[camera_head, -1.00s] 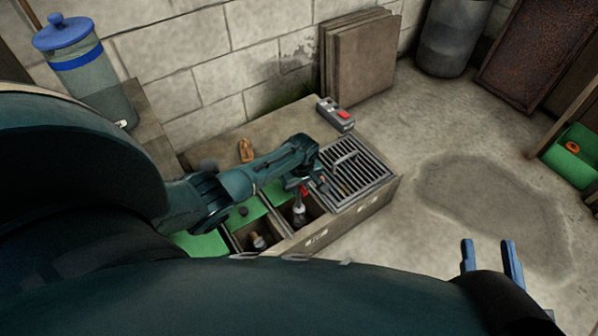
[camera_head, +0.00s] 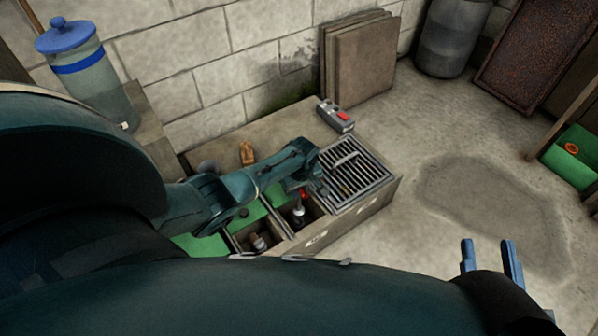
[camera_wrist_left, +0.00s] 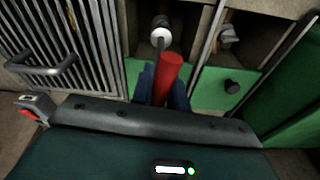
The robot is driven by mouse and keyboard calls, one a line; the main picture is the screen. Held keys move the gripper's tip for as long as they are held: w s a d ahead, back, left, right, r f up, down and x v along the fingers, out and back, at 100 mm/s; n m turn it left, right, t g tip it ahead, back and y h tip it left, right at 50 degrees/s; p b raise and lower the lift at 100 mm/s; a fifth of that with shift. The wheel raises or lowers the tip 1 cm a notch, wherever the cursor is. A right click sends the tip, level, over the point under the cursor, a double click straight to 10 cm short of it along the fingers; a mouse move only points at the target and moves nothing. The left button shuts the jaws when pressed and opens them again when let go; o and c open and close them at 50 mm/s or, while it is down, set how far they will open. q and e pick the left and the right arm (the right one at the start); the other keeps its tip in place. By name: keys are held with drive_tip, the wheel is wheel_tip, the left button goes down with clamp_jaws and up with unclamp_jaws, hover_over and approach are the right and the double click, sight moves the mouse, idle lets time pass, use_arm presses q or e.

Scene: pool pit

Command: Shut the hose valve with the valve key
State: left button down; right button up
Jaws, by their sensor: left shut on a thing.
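My left gripper (camera_head: 304,188) is shut on the red handle of the valve key (camera_wrist_left: 172,69), over an open compartment of the pit box. The key's thin grey shaft runs from the handle toward a white-topped round fitting (camera_wrist_left: 161,36) in that compartment, which also shows in the head view (camera_head: 299,214). I cannot tell whether the key's end is seated on it. Another fitting (camera_head: 258,242) sits in the neighbouring compartment, also in the wrist view (camera_wrist_left: 228,38). Which one is the hose valve is not clear. My right gripper (camera_head: 490,256) is open and empty over the floor.
A metal grate with a handle (camera_head: 355,180) covers the box's right end. A grey device with a red button (camera_head: 336,115) and a small brown object (camera_head: 247,152) lie on the ledge.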

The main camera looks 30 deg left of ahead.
use_arm(q)
drive_tip(key=shift+f, duration=0.15)
drive_tip(key=shift+f+b, duration=0.5)
drive_tip(key=shift+f, duration=0.15)
idle(0.6)
drive_tip(key=shift+f+b, duration=0.8)
drive_tip(key=shift+f, duration=0.2)
idle(0.8)
